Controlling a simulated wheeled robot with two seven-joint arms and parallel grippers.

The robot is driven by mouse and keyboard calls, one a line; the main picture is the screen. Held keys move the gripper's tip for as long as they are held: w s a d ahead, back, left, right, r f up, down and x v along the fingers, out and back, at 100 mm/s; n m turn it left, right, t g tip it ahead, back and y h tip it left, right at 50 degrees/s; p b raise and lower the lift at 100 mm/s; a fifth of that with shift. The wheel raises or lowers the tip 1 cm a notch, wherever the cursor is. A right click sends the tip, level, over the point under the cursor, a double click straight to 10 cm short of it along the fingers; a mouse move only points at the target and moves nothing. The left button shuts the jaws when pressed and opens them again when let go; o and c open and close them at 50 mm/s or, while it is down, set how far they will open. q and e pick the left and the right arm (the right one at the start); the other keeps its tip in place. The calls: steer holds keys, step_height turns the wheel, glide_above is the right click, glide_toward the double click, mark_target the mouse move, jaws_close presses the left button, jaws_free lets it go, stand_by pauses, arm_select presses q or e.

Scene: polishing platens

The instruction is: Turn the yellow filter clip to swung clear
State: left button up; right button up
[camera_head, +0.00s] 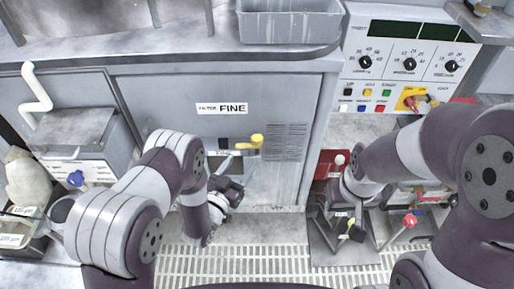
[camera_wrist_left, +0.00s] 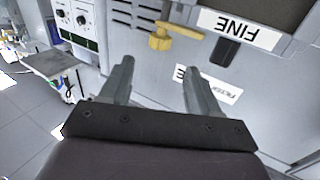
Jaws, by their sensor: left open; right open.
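My left gripper (camera_wrist_left: 158,68) is open and empty, apart from the clip, facing the panel. In the head view the left gripper (camera_head: 230,188) is below the clip, partly hidden by its arm. My right gripper (camera_head: 343,226) is low at the right, its fingers hard to make out.
A control panel (camera_head: 408,72) with dials and coloured buttons stands at the upper right. A grey tray (camera_head: 290,25) sits on the worktop above. A vent grille (camera_head: 285,142) is right of the clip. A box (camera_head: 82,138) with a blue knob stands left. Grated floor lies below.

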mark_target(254, 143)
arm_select(q)
steer(key=x, duration=0.6)
steer(key=b+x, duration=0.1)
steer(key=x, duration=0.5)
steer(key=shift+r, duration=0.2)
steer(key=c, duration=0.9)
steer(key=shift+c, duration=0.2)
